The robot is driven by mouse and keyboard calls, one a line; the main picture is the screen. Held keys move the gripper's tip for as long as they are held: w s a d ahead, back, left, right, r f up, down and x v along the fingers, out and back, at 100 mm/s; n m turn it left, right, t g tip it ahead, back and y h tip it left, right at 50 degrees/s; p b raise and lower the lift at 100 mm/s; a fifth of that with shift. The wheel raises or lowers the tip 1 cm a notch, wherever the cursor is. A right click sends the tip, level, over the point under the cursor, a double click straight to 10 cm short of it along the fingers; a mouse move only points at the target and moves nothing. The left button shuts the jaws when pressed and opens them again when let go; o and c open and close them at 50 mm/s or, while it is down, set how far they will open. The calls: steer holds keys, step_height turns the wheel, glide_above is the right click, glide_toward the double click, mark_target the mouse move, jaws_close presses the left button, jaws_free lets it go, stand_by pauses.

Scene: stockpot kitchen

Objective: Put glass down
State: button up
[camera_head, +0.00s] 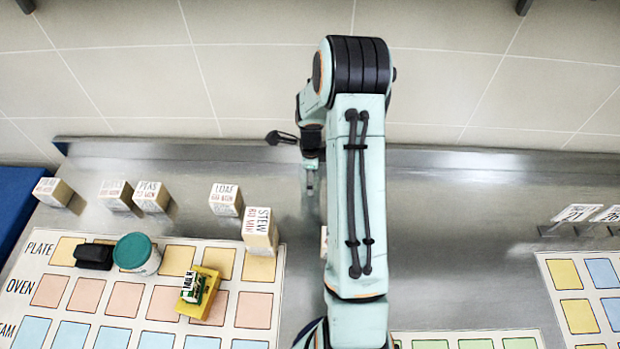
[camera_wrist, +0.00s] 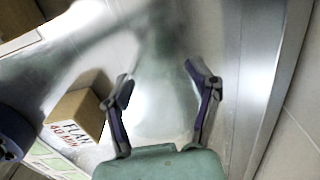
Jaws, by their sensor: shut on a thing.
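My gripper (camera_wrist: 160,85) shows in the wrist view with its two dark fingers spread apart around a pale, see-through glass (camera_wrist: 160,105). The glass has a faint, blurred outline, so its rim and base are hard to make out. I cannot tell whether it touches the counter. In the head view my gripper (camera_head: 309,165) hangs left of my arm above the steel counter (camera_head: 450,220), near the back wall. The glass cannot be made out clearly in that view.
A FLAN block (camera_wrist: 77,117) stands left of my gripper in the wrist view. LOAF (camera_head: 225,200) and STEW (camera_head: 260,230) blocks stand left of my arm.

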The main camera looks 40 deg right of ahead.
steer(key=shift+f, duration=0.5)
steer(key=shift+f, duration=0.1)
steer(key=o, duration=1.3)
